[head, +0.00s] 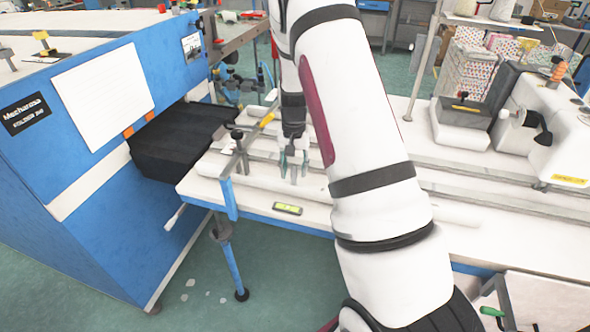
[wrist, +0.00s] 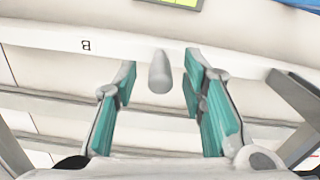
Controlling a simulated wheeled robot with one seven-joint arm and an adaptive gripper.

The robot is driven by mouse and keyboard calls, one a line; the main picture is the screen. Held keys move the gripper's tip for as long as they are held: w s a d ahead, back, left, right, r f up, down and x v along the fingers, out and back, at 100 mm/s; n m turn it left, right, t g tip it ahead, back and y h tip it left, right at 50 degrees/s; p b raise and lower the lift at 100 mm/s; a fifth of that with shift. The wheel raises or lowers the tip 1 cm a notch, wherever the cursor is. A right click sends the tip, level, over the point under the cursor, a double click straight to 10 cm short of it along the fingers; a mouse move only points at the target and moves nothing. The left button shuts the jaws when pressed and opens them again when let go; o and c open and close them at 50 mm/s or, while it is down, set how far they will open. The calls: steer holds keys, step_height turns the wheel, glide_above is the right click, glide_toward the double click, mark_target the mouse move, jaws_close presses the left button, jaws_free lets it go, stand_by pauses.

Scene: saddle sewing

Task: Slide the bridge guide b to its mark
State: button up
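In the wrist view, a white bar marked "B" (wrist: 85,45) runs across the upper part, and I take it to be bridge guide b. A grey rounded knob (wrist: 159,75) stands at the bar, between the teal pads of my gripper (wrist: 160,85). The pads are apart, with a gap on each side of the knob. In the head view my gripper (head: 294,172) points down over the white table (head: 262,194), near its left end. My arm hides part of the table there. I cannot make out the target mark.
A yellow-green level (head: 287,208) lies at the table's front edge. A clamp post (head: 232,170) rises left of my gripper. Long rails (head: 480,192) run right. A white machine (head: 545,130) stands at right.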

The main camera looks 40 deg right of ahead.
steer(key=shift+f, duration=0.5)
jaws_close()
steer(key=w+d+b, duration=0.3)
steer(key=shift+w+d+f, duration=0.1)
steer(key=shift+d, duration=0.2)
steer(key=shift+w+d+b, duration=0.2)
steer(key=shift+d+b, duration=0.25)
steer(key=shift+b, duration=0.05)
jaws_free()
